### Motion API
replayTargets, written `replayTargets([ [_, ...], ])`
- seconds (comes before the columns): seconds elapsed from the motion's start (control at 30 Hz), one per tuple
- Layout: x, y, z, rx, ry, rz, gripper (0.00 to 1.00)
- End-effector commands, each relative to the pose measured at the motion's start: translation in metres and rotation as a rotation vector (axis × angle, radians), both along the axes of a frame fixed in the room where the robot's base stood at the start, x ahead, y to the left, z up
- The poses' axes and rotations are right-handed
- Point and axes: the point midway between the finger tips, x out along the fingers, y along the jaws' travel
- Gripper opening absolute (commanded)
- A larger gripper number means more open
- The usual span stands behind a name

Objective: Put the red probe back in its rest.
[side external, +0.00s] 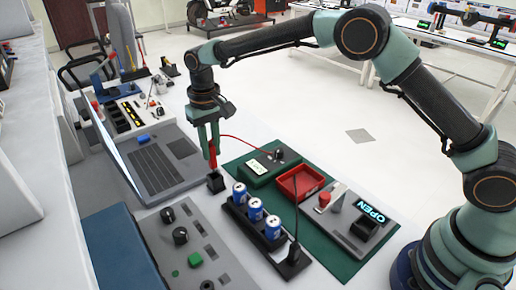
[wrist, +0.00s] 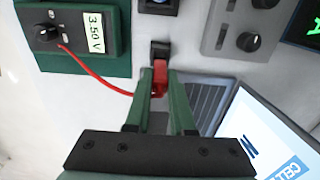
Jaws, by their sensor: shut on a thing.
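My gripper (side external: 211,152) points down with its green fingers shut on the red probe (side external: 212,155). The probe is upright, its lower end right at the top of a small black rest (side external: 216,183). I cannot tell whether its tip is inside the rest. In the wrist view the probe (wrist: 160,76) shows between the fingertips (wrist: 160,88), with the black rest (wrist: 160,51) just beyond it. A red cable (wrist: 92,76) runs from the probe to the green meter (wrist: 70,28), which reads 3.50 V.
The open laptop (side external: 158,165) stands left of the rest. A black rack (side external: 238,215) of blue cells is close on the right, with a red tray (side external: 300,183) behind. A grey panel (side external: 190,250) with knobs lies in front.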

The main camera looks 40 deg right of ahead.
Motion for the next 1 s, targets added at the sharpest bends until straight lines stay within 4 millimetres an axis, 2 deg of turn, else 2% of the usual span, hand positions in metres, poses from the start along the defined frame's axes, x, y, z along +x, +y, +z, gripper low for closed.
replayTargets([
  [0.5,0.000,0.000,0.000,0.000,0.000,0.000,0.00],
  [1.0,0.000,0.000,-0.011,0.000,0.001,0.000,0.00],
])
